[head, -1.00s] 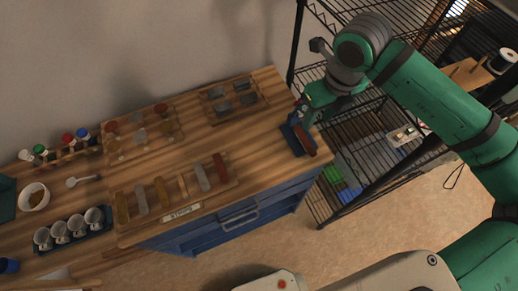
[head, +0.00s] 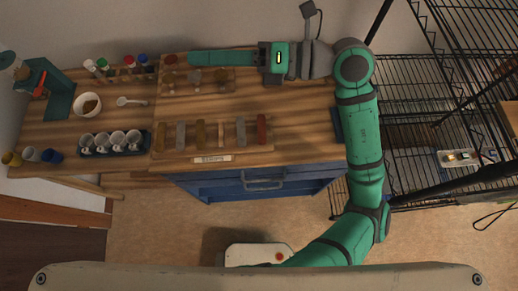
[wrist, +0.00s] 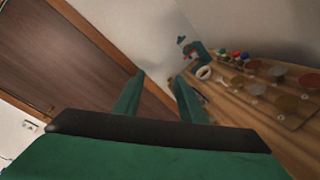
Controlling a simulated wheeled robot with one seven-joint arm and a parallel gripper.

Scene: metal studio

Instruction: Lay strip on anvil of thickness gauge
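Several flat strips in gold, grey, tan and red lie side by side in a wooden rack (head: 212,151) with a label on its front edge. The red strip (head: 262,129) is at the right end and a grey strip (head: 241,131) beside it. I cannot tell for sure which thing is the thickness gauge; a teal stand (head: 58,97) with a red lever at the left end of the bench may be it. My gripper (head: 193,58) is above the bench's back edge, pointing left. In the wrist view its fingers (wrist: 160,80) are apart with nothing between them.
A wooden board of round samples (head: 200,82) lies below my gripper. A white bowl (head: 88,104), a spoon (head: 131,101), bottles and a tray of cups (head: 92,153) stand left. A dark blue item (head: 337,124) at the right edge is partly hidden by my arm. Wire shelves stand right.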

